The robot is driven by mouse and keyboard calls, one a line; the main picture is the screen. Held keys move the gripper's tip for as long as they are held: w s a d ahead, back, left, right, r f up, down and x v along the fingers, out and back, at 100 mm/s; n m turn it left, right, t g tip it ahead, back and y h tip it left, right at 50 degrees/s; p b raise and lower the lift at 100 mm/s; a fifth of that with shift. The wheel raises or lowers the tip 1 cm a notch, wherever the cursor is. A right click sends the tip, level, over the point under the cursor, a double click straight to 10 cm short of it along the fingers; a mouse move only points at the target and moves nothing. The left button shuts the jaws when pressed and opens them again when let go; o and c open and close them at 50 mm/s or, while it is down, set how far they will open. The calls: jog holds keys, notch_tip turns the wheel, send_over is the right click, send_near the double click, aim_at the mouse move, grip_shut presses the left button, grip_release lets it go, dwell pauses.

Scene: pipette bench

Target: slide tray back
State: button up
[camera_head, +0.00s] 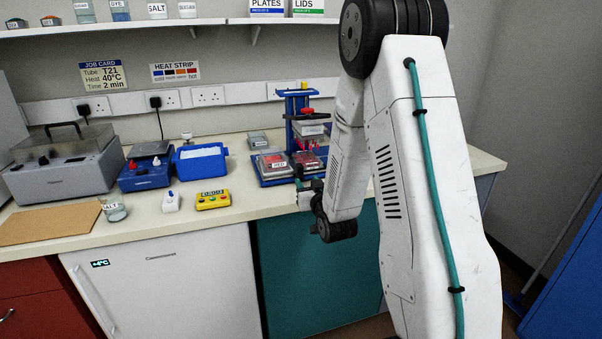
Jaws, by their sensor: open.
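A blue pipetting stand (301,120) with a red knob stands on the bench right of centre. A blue tray (268,182) lies at its foot and sticks out to the left. A grey box labelled RED (273,163) sits on the tray, beside a rack with red contents (307,161) under the stand's head. My gripper (306,188) is open, low at the bench's front edge, just in front of the tray's right side. Its fingertips are small and partly hidden, so I cannot tell whether they touch the tray.
A yellow timer (213,201), a white switch (171,202), a blue tub (200,164) and a blue heater (146,170) stand left of the tray. A small grey box (258,140) stands behind it.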

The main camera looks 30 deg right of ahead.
aim_at(301, 171)
jog(key=x, duration=0.7)
jog(key=shift+w+d, duration=0.15)
jog(key=shift+w, duration=0.2)
grip_shut()
